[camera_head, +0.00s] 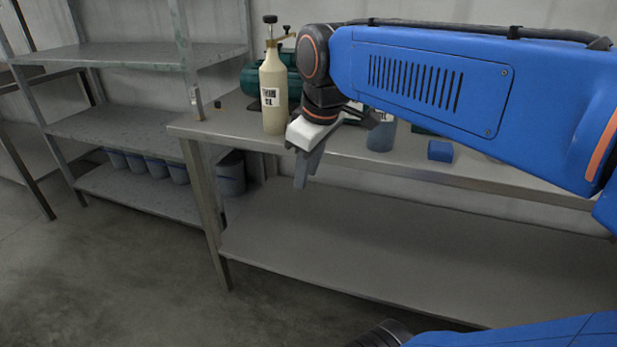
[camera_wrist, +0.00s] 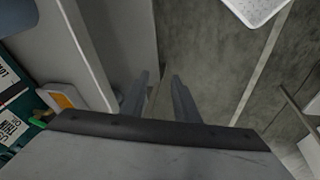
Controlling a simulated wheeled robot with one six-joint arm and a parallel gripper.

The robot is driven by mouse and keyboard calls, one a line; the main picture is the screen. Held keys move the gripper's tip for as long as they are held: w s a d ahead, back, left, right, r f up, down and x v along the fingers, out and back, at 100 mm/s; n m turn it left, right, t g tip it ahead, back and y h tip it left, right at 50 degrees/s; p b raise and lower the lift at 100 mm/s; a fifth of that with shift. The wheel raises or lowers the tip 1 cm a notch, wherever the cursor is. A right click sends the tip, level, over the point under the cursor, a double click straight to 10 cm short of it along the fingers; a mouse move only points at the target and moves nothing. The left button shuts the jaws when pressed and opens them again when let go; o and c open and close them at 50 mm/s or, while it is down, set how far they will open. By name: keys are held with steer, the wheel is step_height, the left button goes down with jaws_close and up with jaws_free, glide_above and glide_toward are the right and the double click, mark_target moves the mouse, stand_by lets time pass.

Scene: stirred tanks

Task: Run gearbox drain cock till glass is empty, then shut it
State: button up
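A teal machine body (camera_head: 252,80), which may be the gearbox, stands on the steel bench behind a cream bottle and is mostly hidden. A drain cock and a glass cannot be made out in either view. My gripper (camera_head: 306,166) hangs at the bench's front edge, to the right of and below the bottle, fingers pointing down. In the wrist view my gripper (camera_wrist: 160,82) has its two fingers apart with nothing between them. A teal surface with white labels (camera_wrist: 20,132) shows at the left of that view, with a small yellow-orange piece (camera_wrist: 63,97) beside it.
The labelled cream bottle (camera_head: 273,98) stands near the front of the bench (camera_head: 215,124). A bluish container (camera_head: 381,137) and a blue block (camera_head: 440,151) stand further right. Shelving (camera_head: 130,120) with several blue bins is at left. The floor (camera_head: 110,275) in front is clear.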

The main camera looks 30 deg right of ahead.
steer(key=shift+s+a+f+m, duration=0.15)
steer(key=shift+s+f+m, duration=0.15)
steer(key=shift+s+f, duration=0.25)
steer(key=shift+w, duration=0.15)
steer(key=w+d+r+n+g, duration=0.2)
steer(key=w+d+r+n, duration=0.5)
steer(key=w+r, duration=0.55)
steer(key=w+d+r+n+g, duration=0.2)
steer(key=w+d+r+n, duration=0.5)
steer(key=w+r, duration=0.55)
steer(key=shift+n, duration=0.3)
steer(key=f, duration=1)
steer(key=s+f, duration=0.1)
steer(key=f, duration=0.5)
steer(key=shift+s+d, duration=0.1)
steer(key=shift+d, duration=0.1)
jaws_close()
